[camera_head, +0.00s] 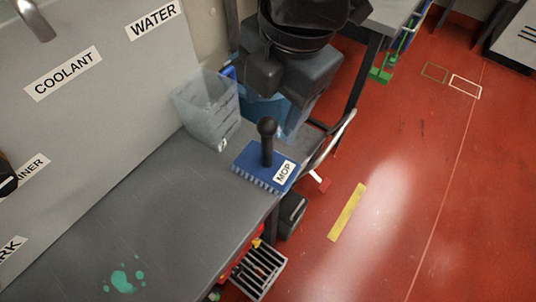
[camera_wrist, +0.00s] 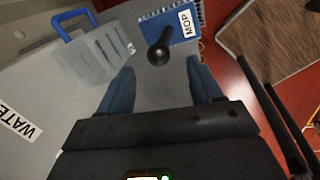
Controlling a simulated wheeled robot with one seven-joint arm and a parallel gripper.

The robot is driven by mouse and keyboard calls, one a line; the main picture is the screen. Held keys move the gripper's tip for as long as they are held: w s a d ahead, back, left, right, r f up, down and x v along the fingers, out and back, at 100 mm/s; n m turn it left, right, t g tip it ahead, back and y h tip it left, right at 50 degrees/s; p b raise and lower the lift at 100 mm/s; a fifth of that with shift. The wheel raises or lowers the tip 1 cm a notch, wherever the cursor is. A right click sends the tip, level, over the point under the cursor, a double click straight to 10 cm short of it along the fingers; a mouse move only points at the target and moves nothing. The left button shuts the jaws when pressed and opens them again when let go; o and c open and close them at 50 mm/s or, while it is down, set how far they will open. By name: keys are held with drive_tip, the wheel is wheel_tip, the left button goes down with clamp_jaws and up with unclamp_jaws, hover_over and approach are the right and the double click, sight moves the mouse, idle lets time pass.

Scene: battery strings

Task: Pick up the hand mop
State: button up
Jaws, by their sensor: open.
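The hand mop (camera_head: 253,167) is a blue block with bristles, an upright black knobbed handle and a white MOP label. It sits on the grey bench near its far right corner. It also shows at the top of the wrist view (camera_wrist: 180,24), its round black knob just ahead of the gap between my fingers. My gripper (camera_head: 279,118) is open and empty, its two blue fingers apart. In the head view it is above and behind the mop. In the wrist view (camera_wrist: 161,66) the fingers point toward the mop without visible contact.
A clear bin (camera_head: 205,108) with a blue handle stands left of the mop, close to my gripper. The grey bench (camera_head: 150,215) is mostly bare, with a green splash. A panel labelled COOLANT and WATER (camera_head: 90,85) rises behind. Red floor lies right.

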sight(269, 120)
drive_tip(key=shift+w+a+f+p, duration=0.1)
drive_tip(key=shift+w+f+p, duration=0.05)
drive_tip(key=shift+f, duration=0.6)
drive_tip(key=shift+w+a+f+p, duration=0.1)
drive_tip(key=shift+w+a+f, duration=0.05)
drive_tip(key=shift+f, duration=0.65)
drive_tip(key=shift+w+a+f+p, duration=0.1)
drive_tip(key=shift+w+f+p, duration=0.05)
drive_tip(key=shift+f, duration=0.6)
drive_tip(key=shift+c, duration=0.4)
clamp_jaws()
